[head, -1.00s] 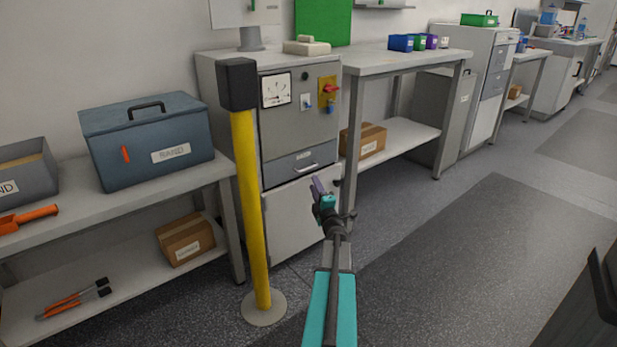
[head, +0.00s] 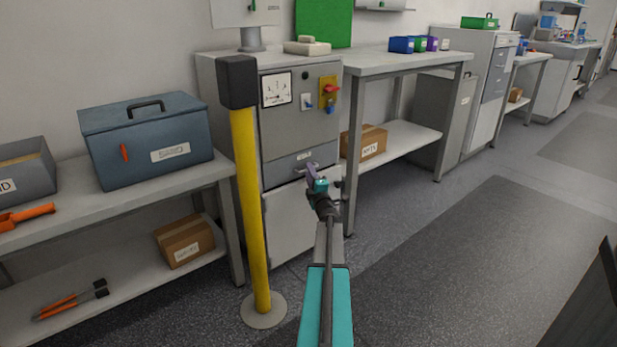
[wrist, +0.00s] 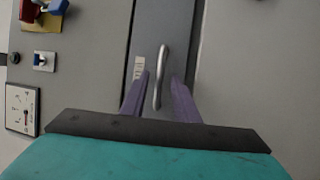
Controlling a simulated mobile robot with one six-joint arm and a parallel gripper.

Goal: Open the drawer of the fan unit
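The fan unit (head: 297,138) is a grey cabinet with a dial, switches and a shallow drawer (head: 283,171). The drawer is shut and has a label and a silver bar handle; in the wrist view the drawer front (wrist: 178,22) runs up and down. My gripper (head: 313,172) is in front of the drawer, near the handle's right part. In the wrist view its two purple fingers (wrist: 158,98) are apart, and the handle (wrist: 160,78) lies between them. No contact with the handle can be made out.
A yellow post (head: 251,205) with a black top stands just left of the fan unit's front. Another table (head: 405,62) adjoins at right.

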